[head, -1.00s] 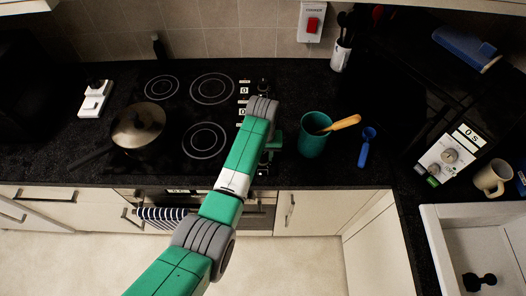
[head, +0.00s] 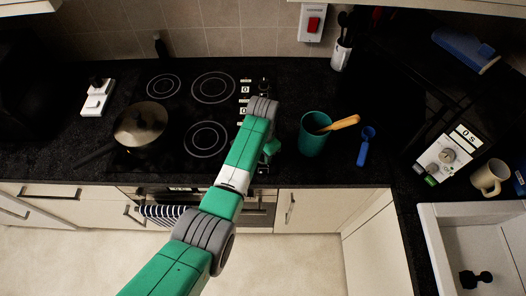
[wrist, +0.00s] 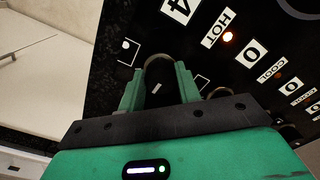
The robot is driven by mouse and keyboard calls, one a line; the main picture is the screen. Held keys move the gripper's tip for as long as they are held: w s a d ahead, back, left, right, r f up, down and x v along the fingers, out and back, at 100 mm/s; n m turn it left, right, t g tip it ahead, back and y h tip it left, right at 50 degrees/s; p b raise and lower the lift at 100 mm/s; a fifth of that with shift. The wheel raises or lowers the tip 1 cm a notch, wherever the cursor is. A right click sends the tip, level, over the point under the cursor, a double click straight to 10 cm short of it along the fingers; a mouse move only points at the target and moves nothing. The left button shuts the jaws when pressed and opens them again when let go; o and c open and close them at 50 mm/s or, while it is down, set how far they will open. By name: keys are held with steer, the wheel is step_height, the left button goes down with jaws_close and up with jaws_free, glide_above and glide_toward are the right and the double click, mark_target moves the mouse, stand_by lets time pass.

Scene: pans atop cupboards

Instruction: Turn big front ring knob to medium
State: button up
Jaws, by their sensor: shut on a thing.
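The big front ring (head: 206,139) is bare on the black hob in the head view. In the wrist view my gripper (wrist: 158,88) is shut on a dark round knob (wrist: 157,76), with a green finger on each side. A small pale mark shows on the knob's top. In the head view my arm hides the held knob.
A lidded pan (head: 140,125) stands on the front left of the hob. Right of my gripper are a teal pot (head: 312,138) with a yellow-handled utensil and a blue spoon (head: 365,148). Other knobs and labels reading 0 and COOL (wrist: 269,72) lie close beside the held knob.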

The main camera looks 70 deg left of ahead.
steer(key=shift+r+m, duration=0.1)
steer(key=shift+m, duration=0.6)
steer(key=o, duration=1)
steer(key=shift+c, duration=0.2)
step_height(320, 180, up, 8)
steer(key=shift+f, duration=0.1)
